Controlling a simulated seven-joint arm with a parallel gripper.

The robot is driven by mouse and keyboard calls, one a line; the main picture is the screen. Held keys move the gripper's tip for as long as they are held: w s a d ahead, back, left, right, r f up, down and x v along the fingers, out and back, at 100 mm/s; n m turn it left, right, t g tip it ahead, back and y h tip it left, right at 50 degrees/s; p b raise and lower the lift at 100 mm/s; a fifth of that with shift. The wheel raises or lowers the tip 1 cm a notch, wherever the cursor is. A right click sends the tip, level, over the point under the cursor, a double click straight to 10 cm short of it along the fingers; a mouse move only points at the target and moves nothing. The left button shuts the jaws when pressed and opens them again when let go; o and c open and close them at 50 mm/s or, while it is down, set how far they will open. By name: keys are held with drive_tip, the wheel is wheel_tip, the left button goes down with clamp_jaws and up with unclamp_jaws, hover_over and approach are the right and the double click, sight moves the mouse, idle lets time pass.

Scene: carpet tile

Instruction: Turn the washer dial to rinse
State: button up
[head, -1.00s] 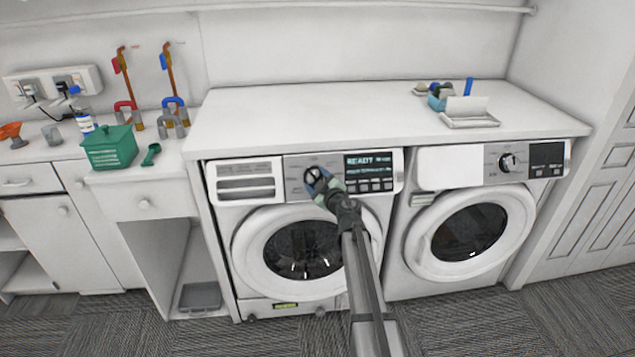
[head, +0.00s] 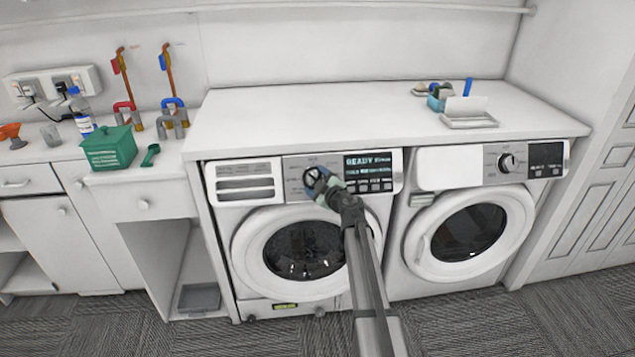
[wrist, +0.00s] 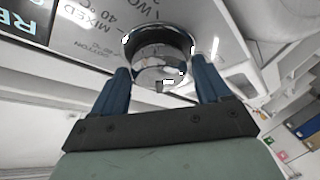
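The left machine is the washer (head: 240,222), with a round dark window. Its dial (head: 310,174) is on the front panel, partly hidden behind my gripper (head: 321,184). In the wrist view the dial (wrist: 160,50) is a shiny dark-rimmed knob between my two blue fingers (wrist: 160,80), which appear to touch its sides. Panel print beside it includes "MIXED 40 °C" and "COTTON". The display (head: 368,172) reads "READY" with a small word that looks like "Rinse". The dial's pointer mark cannot be made out.
A second machine (head: 408,245) with its own dial (head: 507,163) stands to the right. The white worktop (head: 330,110) above is mostly clear, with a tray (head: 469,123) at right.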

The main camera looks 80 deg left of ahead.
drive_tip(key=shift+o, duration=1.2)
drive_tip(key=v, duration=1.3)
drive_tip(key=shift+w+d, duration=0.2)
drive_tip(key=shift+d, duration=0.15)
